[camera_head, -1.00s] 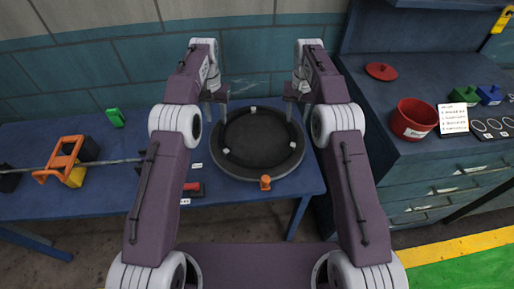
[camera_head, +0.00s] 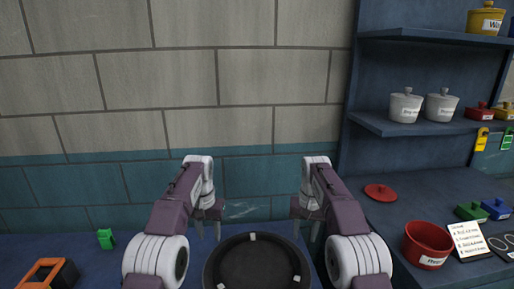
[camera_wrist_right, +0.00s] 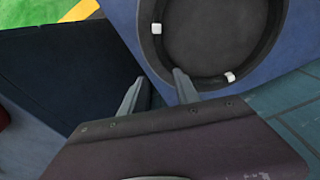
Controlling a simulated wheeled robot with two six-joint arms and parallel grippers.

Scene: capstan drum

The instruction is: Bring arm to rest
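My left gripper (camera_head: 207,226) hangs above the blue table at the left rear edge of the black round drum (camera_head: 256,268). Its two fingers look apart, with nothing between them. My right gripper (camera_head: 305,226) hangs on the other side, at the drum's right rear edge. In the right wrist view its fingers (camera_wrist_right: 155,88) are spread and empty. The drum also shows in the right wrist view (camera_wrist_right: 215,35), with white blocks on its rim. The front of the drum is cut off in the head view.
A red pot (camera_head: 427,246) and a red lid (camera_head: 380,193) sit on the right counter. A shelf with white pots (camera_head: 405,106) is above. A green object (camera_head: 106,239) and an orange-black tool (camera_head: 50,275) are on the table's left. A tiled wall (camera_head: 240,90) stands behind.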

